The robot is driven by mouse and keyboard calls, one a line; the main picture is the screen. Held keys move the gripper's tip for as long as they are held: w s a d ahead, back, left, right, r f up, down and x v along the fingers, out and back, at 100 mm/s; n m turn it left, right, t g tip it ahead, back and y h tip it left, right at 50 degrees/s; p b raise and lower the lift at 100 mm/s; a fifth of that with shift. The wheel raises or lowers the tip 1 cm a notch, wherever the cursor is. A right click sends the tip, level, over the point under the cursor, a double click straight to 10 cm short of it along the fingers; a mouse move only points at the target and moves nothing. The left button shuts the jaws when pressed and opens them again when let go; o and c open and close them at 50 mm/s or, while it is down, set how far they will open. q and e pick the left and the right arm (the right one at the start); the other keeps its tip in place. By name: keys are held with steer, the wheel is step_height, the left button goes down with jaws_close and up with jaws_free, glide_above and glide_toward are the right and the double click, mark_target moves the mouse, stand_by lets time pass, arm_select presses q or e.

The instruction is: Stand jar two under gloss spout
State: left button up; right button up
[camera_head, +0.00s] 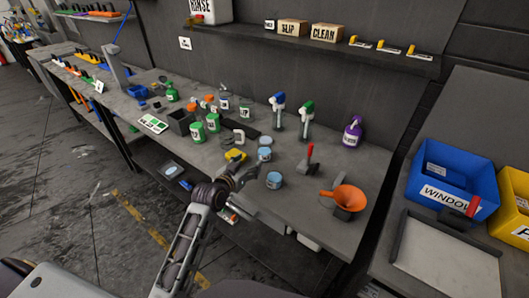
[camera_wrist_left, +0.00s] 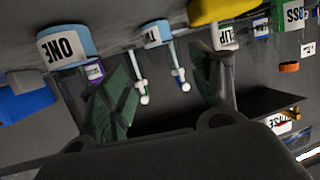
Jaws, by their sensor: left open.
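My left gripper (camera_head: 238,172) is open at the front edge of the bench, close to the pale-blue jars; its two fingers (camera_wrist_left: 164,62) also frame the left wrist view, which is upside down. Jar two (camera_wrist_left: 157,33), with a pale-blue band, stands beyond and between the fingertips; nothing is held. In the head view it appears to be the jar (camera_head: 264,155) behind the nearest one. Jar one (camera_wrist_left: 66,46) is the nearest jar (camera_head: 274,180). A green bottle labelled GLOSS (camera_wrist_left: 294,13) appears at the right of the wrist view. I cannot make out its spout clearly.
Spray bottles (camera_head: 306,115) and a purple bottle (camera_head: 352,132) stand behind. Bare bench lies between the jars and the funnel.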

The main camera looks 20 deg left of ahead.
mark_target(261, 153)
arm_select(q)
steer(key=shift+x, duration=4.3)
arm_select(e)
steer(key=shift+r, duration=0.1)
steer(key=shift+a, duration=0.1)
